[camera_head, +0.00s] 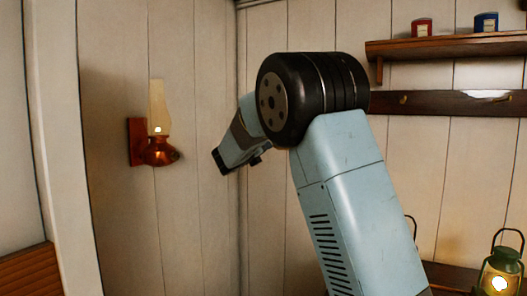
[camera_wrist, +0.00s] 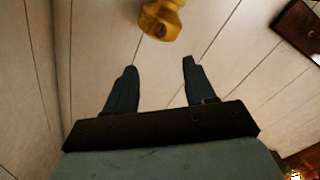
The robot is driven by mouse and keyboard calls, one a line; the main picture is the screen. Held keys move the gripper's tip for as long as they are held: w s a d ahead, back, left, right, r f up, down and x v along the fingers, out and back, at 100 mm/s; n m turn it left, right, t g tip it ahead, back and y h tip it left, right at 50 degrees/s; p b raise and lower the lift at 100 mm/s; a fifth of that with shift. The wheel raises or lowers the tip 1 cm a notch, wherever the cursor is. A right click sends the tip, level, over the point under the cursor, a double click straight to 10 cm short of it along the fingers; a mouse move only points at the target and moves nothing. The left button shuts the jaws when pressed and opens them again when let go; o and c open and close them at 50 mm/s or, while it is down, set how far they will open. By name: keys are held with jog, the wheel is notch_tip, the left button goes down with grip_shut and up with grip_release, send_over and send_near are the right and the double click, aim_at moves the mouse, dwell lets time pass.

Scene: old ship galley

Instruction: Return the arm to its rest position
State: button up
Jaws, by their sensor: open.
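My arm is raised and bent in the head view, with its black elbow joint high in the middle and the forearm pointing away to the left. The fingers of my gripper are not clear in the head view. In the wrist view my gripper (camera_wrist: 157,80) shows two dark fingers spread apart. The space between them is empty, with the white plank wall behind. A yellow-brown object (camera_wrist: 160,19) is at the top of the wrist view, beyond the fingertips and apart from them. I cannot tell what it is.
On the right are a shelf (camera_head: 450,47) with a red tin (camera_head: 421,28) and a blue tin (camera_head: 486,22), a hook rail (camera_head: 440,103), and a lit green lantern (camera_head: 501,272). Plank wall stands behind my arm.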

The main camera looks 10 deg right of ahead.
jog(key=s+d+f+m+g+y, duration=0.1)
jog(key=s+d+f+m+g, duration=0.15)
jog(key=s+d+m, duration=0.45)
jog(key=s+d+f+m+g+y, duration=0.1)
jog(key=s+d+m+g, duration=0.3)
jog(key=s, duration=0.5)
jog(key=s+d+f+m+g+y, duration=0.1)
jog(key=s+d+m+g, duration=0.1)
jog(key=s+d+m, duration=0.45)
jog(key=s+a+f+m+y, duration=0.2)
jog(key=s+m, duration=0.4)
jog(key=s, duration=0.3)
jog(key=s+a+f+m+y, duration=0.3)
jog(key=s+m, duration=0.3)
jog(key=s, duration=0.4)
jog(key=s+a+f+m+y, duration=0.2)
jog(key=s+m, duration=0.4)
jog(key=s, duration=0.4)
jog(key=shift+a+f+y, duration=0.3)
jog(key=shift+a+f, duration=0.55)
jog(key=shift+g, duration=0.25)
